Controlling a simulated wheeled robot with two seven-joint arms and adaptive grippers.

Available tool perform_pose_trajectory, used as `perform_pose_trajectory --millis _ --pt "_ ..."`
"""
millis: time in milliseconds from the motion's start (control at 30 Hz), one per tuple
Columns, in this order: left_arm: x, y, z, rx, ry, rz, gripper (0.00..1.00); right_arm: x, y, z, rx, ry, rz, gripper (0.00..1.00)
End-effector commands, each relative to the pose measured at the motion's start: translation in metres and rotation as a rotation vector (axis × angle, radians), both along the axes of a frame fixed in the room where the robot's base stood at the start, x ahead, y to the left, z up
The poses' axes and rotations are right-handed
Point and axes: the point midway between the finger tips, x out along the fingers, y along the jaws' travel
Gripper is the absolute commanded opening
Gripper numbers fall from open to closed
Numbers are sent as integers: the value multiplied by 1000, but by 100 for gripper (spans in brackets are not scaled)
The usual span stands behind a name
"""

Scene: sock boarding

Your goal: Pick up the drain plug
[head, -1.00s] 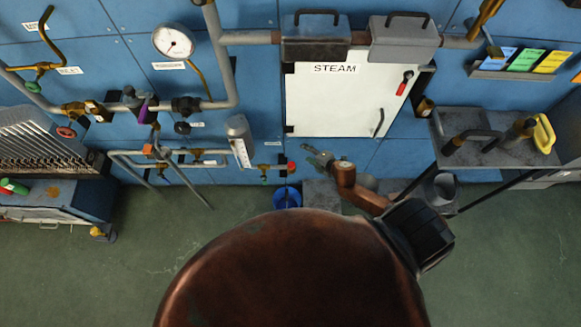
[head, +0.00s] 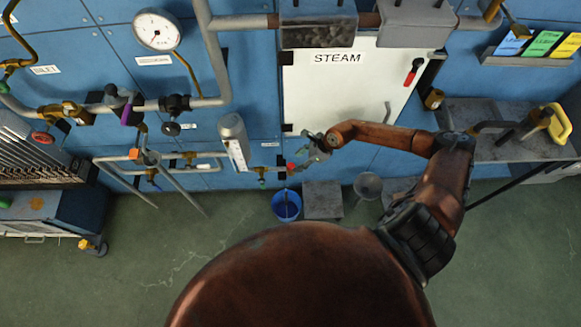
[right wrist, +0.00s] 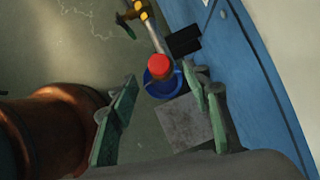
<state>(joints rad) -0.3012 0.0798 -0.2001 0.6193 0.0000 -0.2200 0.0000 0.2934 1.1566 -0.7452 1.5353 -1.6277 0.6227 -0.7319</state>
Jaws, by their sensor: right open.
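A red round-ended piece (head: 291,166), which looks like the drain plug, shows at the low pipe end above the blue bucket in the head view. In the right wrist view the red piece (right wrist: 158,66) appears between my open fingers, with the bucket behind it. My right gripper (head: 306,153) is open and empty, close to the red piece, at its upper right in the head view. Its two green fingers also show in the right wrist view (right wrist: 160,76). I cannot tell how far the red piece lies beyond the fingertips. My left gripper is not in view.
The blue bucket (head: 286,205) stands on the green floor beside a grey block (head: 322,200). The white STEAM door (head: 340,95) is behind my right arm. A grey cylinder (head: 233,140) and pipes are left of it. A grey shelf (head: 490,150) is at right.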

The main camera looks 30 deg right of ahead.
Motion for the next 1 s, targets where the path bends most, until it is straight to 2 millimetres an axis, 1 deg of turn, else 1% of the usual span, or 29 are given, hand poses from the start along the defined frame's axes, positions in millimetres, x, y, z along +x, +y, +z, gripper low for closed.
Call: perform_pose_trajectory --millis 167,333,400,600,1000 --pt "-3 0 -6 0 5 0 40 8 9 -18 3 1 -3 44" --pt "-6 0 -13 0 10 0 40 16 19 -39 3 1 -3 44" --pt "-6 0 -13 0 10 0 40 17 20 -43 2 1 -3 44" --pt "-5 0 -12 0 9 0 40 18 20 -41 2 -1 -3 44" --pt "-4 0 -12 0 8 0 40 18 20 -41 2 -1 -4 17"
